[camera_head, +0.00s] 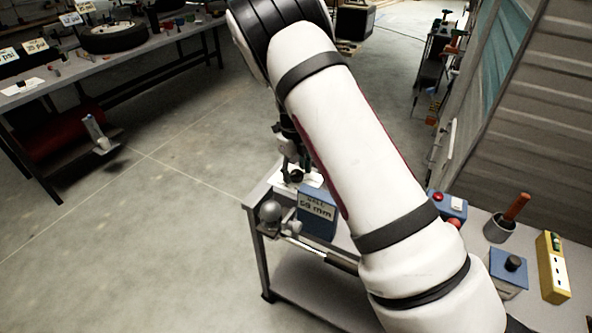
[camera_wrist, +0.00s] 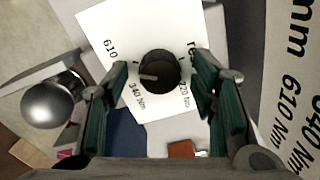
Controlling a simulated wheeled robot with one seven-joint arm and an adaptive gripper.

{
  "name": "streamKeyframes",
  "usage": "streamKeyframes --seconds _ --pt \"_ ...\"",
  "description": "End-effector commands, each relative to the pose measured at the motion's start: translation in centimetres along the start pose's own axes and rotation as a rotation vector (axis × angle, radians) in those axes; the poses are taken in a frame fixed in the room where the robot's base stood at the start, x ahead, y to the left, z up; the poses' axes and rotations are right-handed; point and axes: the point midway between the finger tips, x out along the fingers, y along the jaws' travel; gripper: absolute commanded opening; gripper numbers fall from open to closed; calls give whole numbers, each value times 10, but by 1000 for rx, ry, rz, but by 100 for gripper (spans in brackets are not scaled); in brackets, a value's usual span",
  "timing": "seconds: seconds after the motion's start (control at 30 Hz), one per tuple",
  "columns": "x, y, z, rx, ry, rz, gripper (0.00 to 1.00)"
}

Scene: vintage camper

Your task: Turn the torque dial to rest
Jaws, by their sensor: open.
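The torque dial (camera_wrist: 158,71) is a round black knob on a white card (camera_wrist: 110,25) marked 610, rest, 340 Nm and 220 Nm. Its pale pointer mark lies on the knob's left side, toward the gap between 610 and 340 Nm. The "rest" label is at the right and partly covered by a finger. My gripper (camera_wrist: 162,78) is open over the dial, with one green-padded finger on each side. I cannot tell whether the fingers touch the knob. In the head view my gripper (camera_head: 290,160) is mostly behind my arm, and the dial is hidden.
A silver ball (camera_wrist: 47,103) stands left of the gripper; it also shows in the head view (camera_head: 270,211). A labelled blue box (camera_head: 317,217) is on the bench. A blue box with a black knob (camera_head: 508,277), a cup (camera_head: 499,229) and a yellow strip (camera_head: 551,268) stand right.

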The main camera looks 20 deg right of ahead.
Motion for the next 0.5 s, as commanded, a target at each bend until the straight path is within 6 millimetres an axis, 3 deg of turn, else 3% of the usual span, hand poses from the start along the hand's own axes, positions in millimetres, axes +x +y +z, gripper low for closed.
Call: streamKeyframes --seconds 0.3,0.5 --pt "2 0 0 -1 0 1 52" --pt "2 0 0 -1 0 1 7"
